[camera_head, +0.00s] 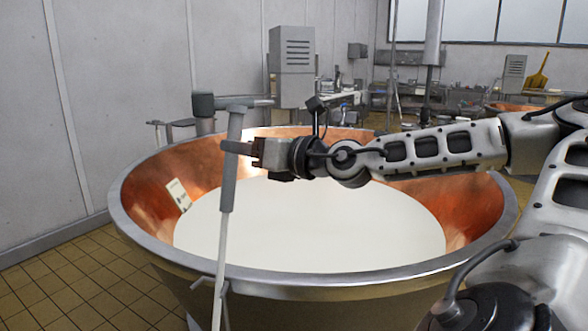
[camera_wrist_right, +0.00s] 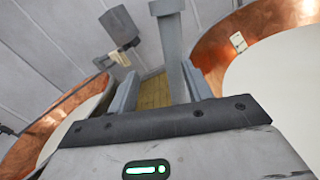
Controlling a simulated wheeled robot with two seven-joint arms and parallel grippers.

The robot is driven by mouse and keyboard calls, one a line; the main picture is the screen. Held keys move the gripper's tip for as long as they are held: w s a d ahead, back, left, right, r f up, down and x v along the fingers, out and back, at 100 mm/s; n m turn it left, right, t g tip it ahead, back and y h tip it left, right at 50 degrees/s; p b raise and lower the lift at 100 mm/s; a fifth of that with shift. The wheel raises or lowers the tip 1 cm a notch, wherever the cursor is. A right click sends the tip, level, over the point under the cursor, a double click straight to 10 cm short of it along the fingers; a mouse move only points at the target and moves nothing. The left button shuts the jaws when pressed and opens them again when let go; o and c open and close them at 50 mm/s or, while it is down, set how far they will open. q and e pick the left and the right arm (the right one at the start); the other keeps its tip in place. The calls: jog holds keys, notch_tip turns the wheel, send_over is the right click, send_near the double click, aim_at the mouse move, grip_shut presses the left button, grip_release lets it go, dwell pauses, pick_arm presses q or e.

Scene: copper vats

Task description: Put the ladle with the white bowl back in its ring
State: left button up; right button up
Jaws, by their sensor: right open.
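A ladle's grey handle (camera_head: 230,165) stands nearly upright at the vat's front-left, with a thin pale shaft (camera_head: 221,258) running down out of the picture. Its bowl is not in view, so I cannot tell its colour. A small grey fitting (camera_head: 225,287) sits at the shaft by the vat's front rim; I cannot tell if this is the ring. My right gripper (camera_head: 243,147) is at the handle's upper part. In the right wrist view its jaws (camera_wrist_right: 160,88) are apart, with the handle (camera_wrist_right: 174,50) nearer the right finger; contact is unclear. My left gripper is not in view.
A large copper vat (camera_head: 136,222) full of white liquid (camera_head: 310,225) lies under my right arm. A white tag (camera_head: 179,195) is on its inner wall. A grey post top (camera_head: 203,104) shows behind the handle. Tiled floor (camera_head: 65,282) is clear at left.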

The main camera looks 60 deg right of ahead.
pick_arm(q)
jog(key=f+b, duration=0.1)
jog(key=b, duration=0.3)
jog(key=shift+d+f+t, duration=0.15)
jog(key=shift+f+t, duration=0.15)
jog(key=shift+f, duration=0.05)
pick_arm(e)
jog(key=s, duration=1)
jog(key=shift+s+d, duration=0.35)
jog(key=shift+s, duration=0.05)
